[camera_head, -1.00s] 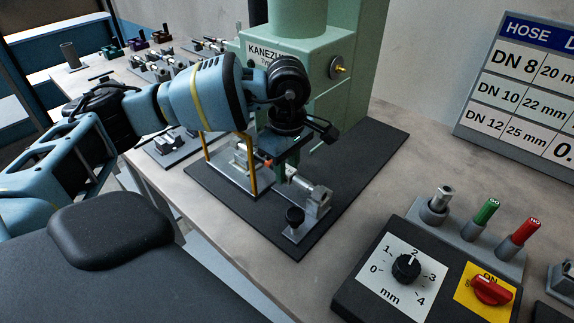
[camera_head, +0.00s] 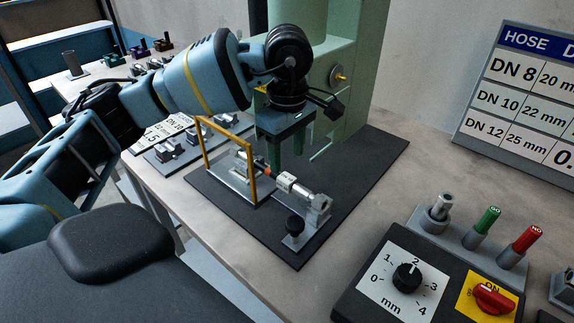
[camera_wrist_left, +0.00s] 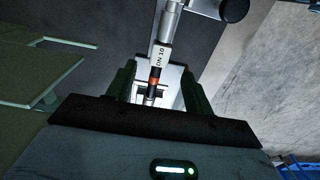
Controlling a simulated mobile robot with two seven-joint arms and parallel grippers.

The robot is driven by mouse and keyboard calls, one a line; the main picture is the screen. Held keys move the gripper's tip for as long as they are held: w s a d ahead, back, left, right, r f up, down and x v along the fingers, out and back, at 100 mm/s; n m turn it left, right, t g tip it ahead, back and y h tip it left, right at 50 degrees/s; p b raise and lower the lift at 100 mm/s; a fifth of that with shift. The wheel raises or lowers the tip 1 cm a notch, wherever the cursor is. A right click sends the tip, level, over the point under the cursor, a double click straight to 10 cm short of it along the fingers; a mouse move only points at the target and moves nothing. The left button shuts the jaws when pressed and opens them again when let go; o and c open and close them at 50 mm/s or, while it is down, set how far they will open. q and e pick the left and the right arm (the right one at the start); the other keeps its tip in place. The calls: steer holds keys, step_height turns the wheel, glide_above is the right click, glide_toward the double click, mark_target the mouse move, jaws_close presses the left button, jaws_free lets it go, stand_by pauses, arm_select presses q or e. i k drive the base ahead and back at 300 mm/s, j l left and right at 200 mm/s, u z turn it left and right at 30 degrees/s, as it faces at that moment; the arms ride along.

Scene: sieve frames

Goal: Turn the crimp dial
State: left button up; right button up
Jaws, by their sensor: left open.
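The crimp dial (camera_head: 407,276) is a black knob on a white scale plate marked 0 to 4 mm. Its pointer stands at about 2. My left gripper (camera_head: 306,137) is open and empty, above the press fixture and well to the left of the dial. Below its fingers lies a hose fitting (camera_head: 290,184) with a white sleeve and an orange band, held in a grey fixture. In the left wrist view the sleeve (camera_wrist_left: 161,55) reads DN 10, and the gripper's fingers (camera_wrist_left: 158,88) stand apart on both sides of the fitting. My right gripper is not in view.
The green press (camera_head: 340,100) stands behind my left gripper on a black base plate. A yellow frame (camera_head: 204,150) rises beside the fitting. A red switch (camera_head: 492,298) sits right of the dial, and green (camera_head: 488,219) and red (camera_head: 527,238) handled gauges stand behind it.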

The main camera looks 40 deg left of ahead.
mark_target(407, 277)
steer(key=k, duration=1)
